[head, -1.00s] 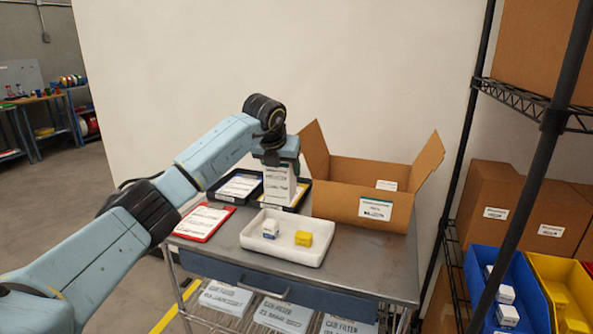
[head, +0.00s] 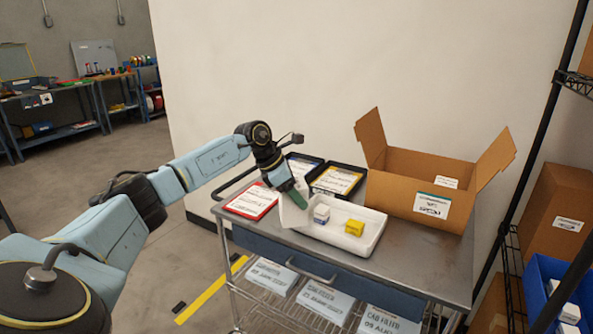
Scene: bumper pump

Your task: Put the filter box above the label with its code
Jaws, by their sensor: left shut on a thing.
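My left gripper (head: 282,184) is shut on a white filter box (head: 290,212) with a green part, held tilted over the left end of the cart's top. The print on the box is not readable from here. Several white labels lie under the cart's top in a row: a left one (head: 271,276), a middle one (head: 325,300) and a right one (head: 386,321). They bear "CAB FILTER" and code lines, too blurred to read surely. My right gripper is not in view.
The metal cart (head: 425,268) carries a white tray (head: 345,243) with a small white box (head: 321,213) and a yellow box (head: 354,228), a red clipboard (head: 252,201), black trays (head: 336,180) and an open cardboard carton (head: 420,180). A black rack (head: 535,150) with a blue bin (head: 545,285) stands right.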

